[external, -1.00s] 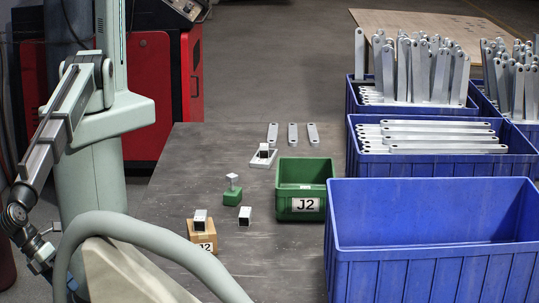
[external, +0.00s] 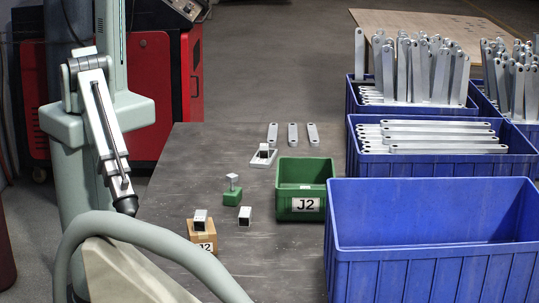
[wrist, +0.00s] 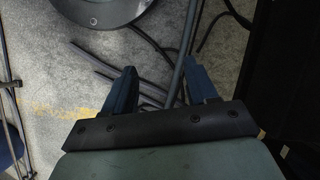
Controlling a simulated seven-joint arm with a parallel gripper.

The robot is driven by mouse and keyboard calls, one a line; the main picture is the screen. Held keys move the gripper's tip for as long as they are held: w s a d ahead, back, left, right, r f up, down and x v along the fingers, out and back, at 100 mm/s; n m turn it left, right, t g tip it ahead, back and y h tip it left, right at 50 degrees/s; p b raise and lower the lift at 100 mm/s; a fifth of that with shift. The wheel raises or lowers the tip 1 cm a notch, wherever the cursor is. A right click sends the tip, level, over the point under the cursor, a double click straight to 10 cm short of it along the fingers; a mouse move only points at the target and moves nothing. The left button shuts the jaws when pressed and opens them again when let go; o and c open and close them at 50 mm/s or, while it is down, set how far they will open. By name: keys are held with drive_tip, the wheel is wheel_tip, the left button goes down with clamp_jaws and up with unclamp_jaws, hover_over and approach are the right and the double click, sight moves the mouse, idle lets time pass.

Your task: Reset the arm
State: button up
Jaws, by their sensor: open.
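My gripper (wrist: 160,88) shows in the wrist view with its two dark fingers apart and nothing between them. Below the fingers I see grey floor, loose cables and the edge of a round grey part. In the external view my arm hangs down at the left, in front of its own column, and ends in a dark joint. The gripper itself cannot be made out there.
The dark table (external: 270,258) carries a green bin (external: 305,209) marked J2, a cardboard box (external: 203,238), a green block (external: 232,198), and small metal parts. Blue crates (external: 430,245) stand at the right. A red cabinet (external: 150,90) stands behind my arm.

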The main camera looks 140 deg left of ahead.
drive_tip(key=s+a+n+g+h, duration=0.1)
drive_tip(key=s+a+n, duration=0.1)
drive_tip(key=s, duration=0.6)
drive_tip(key=s+a+n+g+h, duration=0.1)
drive_tip(key=s+a+n+h, duration=0.1)
drive_tip(key=s, duration=0.5)
drive_tip(key=shift+s+a+n+g, duration=0.4)
drive_tip(key=shift+a+n, duration=0.1)
drive_tip(key=shift+a, duration=0.2)
drive_tip(key=shift+f, duration=0.1)
